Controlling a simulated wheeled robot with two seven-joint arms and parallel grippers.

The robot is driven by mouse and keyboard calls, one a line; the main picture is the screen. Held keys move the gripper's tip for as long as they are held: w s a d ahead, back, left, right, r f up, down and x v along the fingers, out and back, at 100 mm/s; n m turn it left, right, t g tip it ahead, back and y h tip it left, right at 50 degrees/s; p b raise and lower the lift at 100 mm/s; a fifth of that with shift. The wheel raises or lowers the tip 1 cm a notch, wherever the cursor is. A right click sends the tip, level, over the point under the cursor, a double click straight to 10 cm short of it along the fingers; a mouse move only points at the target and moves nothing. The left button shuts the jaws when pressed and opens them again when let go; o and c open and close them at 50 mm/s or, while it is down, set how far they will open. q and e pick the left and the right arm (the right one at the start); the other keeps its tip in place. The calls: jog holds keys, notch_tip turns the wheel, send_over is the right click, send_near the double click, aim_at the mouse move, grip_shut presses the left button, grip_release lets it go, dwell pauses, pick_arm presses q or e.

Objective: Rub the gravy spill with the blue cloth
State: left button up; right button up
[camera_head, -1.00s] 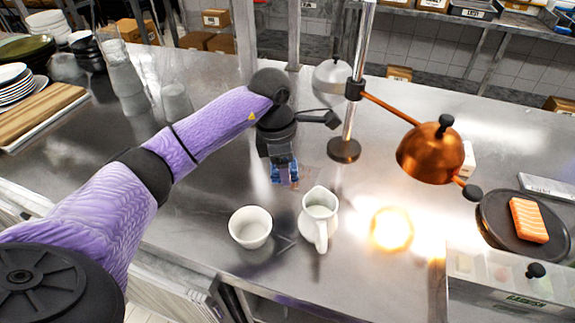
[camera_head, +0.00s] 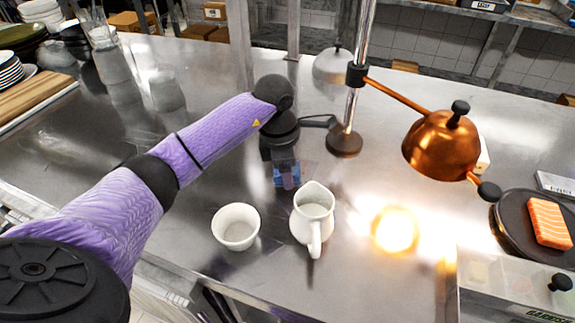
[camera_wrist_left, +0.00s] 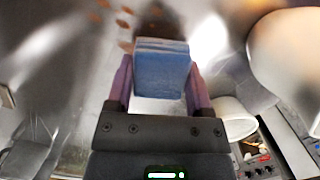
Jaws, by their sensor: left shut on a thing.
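The blue cloth (camera_head: 284,181) is a folded pad at the end of my left arm, low over the steel counter behind the white jug. My left gripper (camera_head: 287,174) points down and is shut on it. In the left wrist view the cloth (camera_wrist_left: 161,75) sits between the two purple fingers of the gripper (camera_wrist_left: 158,82). The gravy spill (camera_wrist_left: 126,22) shows there as small brown spots beyond the cloth. In the head view the arm and cloth hide much of that area. Whether the cloth touches the counter is unclear.
A white jug (camera_head: 312,215) and a white bowl (camera_head: 236,227) stand close in front of the cloth. The lamp's round base (camera_head: 344,142) is behind right, its copper shade (camera_head: 440,148) overhead to the right. A dark plate (camera_head: 513,226) holds salmon.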

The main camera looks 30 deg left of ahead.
dwell(0.4)
pick_arm(q)
jog(key=shift+f+b, duration=0.75)
jog(key=shift+f, duration=0.25)
